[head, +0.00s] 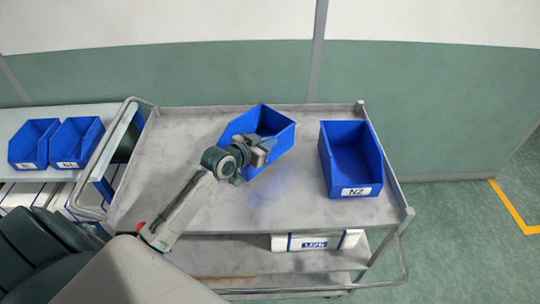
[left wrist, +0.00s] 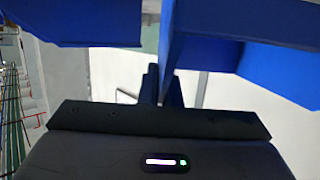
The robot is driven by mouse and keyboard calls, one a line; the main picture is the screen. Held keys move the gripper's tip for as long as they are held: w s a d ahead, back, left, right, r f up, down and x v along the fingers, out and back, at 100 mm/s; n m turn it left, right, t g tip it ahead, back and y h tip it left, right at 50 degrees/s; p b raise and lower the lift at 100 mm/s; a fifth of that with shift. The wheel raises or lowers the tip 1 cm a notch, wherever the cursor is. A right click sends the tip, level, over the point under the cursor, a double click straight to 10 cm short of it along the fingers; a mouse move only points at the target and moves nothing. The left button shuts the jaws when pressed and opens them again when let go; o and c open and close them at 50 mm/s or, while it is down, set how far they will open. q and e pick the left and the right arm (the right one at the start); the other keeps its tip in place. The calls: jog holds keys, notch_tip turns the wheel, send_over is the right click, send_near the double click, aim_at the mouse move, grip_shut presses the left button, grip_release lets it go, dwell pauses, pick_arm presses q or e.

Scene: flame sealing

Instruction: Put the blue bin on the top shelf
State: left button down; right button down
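A blue bin (head: 276,122) is at the back middle of the grey cart top (head: 290,206), turned at an angle. I cannot tell whether it rests on the surface or hangs just above it. My left gripper (head: 262,148) is at the bin's near side and covers part of it. In the left wrist view the fingers (left wrist: 162,88) are close together around the bin's thin wall (left wrist: 172,45). A second blue bin (head: 350,150), labelled N2, stands on the right of the cart top. My right gripper is not in view.
Two more blue bins (head: 33,144) (head: 76,142) sit on a white shelf unit (head: 85,110) at the left. A white box (head: 318,241) lies on the cart's lower shelf. The cart has raised rims and end handles. The front of its top is clear.

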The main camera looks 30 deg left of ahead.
pick_arm(q)
jog(key=shift+w+d+f, duration=0.2)
jog(key=shift+w, duration=0.15)
notch_tip(320, 180, down, 3)
jog(key=b, duration=0.3)
jog(key=shift+s, duration=0.1)
jog(key=shift+f, duration=0.2)
jog(key=c, duration=1.6)
grip_release()
jog(key=shift+c, duration=0.2)
jog(key=shift+r, duration=0.1)
